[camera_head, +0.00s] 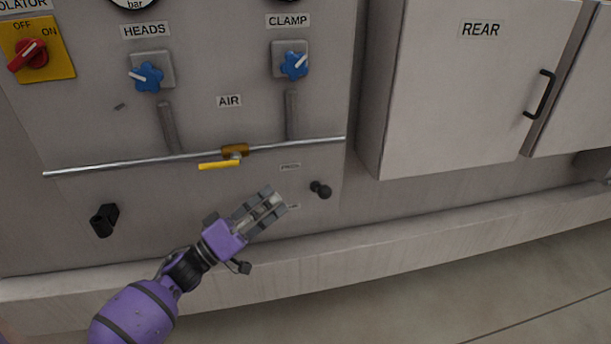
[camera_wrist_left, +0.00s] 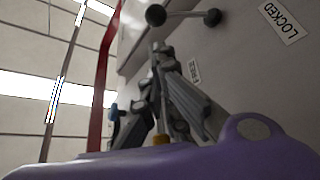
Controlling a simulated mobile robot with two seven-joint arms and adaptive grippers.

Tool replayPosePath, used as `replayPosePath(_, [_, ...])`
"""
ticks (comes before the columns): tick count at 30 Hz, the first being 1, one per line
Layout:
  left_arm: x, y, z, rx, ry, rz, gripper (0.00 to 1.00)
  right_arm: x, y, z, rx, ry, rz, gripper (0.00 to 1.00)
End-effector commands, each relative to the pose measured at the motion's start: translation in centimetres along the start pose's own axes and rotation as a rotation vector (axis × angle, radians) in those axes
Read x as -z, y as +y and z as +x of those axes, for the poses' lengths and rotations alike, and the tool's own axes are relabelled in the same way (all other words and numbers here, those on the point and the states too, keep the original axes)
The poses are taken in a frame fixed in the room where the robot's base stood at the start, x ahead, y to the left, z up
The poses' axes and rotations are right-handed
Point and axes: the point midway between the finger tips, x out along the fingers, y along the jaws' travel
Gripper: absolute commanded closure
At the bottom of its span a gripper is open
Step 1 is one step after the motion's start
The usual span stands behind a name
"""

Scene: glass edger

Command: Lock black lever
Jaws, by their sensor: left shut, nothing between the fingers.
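The black lever (camera_head: 320,188) sits on the lower part of the grey machine panel, a short arm with a round knob. In the left wrist view the lever (camera_wrist_left: 184,16) shows at the top with a ball at each end, beside a label reading LOCKED (camera_wrist_left: 281,22). My left gripper (camera_head: 272,199) is shut and empty, to the left of the lever and slightly below it, apart from it. In the left wrist view its fingers (camera_wrist_left: 165,60) point up towards the lever. My right gripper is not in view.
A pipe with a yellow-handled valve (camera_head: 219,165) runs above the gripper. Blue knobs (camera_head: 149,77) and a red switch (camera_head: 32,54) are higher up. A black fitting (camera_head: 104,220) sticks out at left. A ledge (camera_head: 440,220) runs below. The panel right of the lever is clear.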

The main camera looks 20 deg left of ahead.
Motion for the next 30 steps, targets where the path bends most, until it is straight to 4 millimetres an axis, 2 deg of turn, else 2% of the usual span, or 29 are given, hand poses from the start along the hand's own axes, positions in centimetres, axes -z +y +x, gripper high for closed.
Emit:
replayPosePath(5, [0.0, 0.1, 0.5, -0.002, 0.001, 0.001, 1.00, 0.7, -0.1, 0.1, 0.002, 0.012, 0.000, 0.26])
replayPosePath(8, [0.1, 0.2, 1.6, -0.004, 0.003, 0.000, 1.00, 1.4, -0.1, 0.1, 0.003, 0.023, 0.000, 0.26])
replayPosePath(17, [0.2, 0.2, 7.1, -0.004, 0.004, 0.002, 1.00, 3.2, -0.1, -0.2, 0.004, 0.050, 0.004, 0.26])
replayPosePath(24, [0.1, 0.1, 9.7, -0.001, 0.001, 0.002, 1.00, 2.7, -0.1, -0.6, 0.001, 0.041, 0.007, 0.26])
replayPosePath(30, [0.0, 0.0, 10.1, 0.001, 0.000, 0.001, 1.00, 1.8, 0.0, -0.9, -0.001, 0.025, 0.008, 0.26])
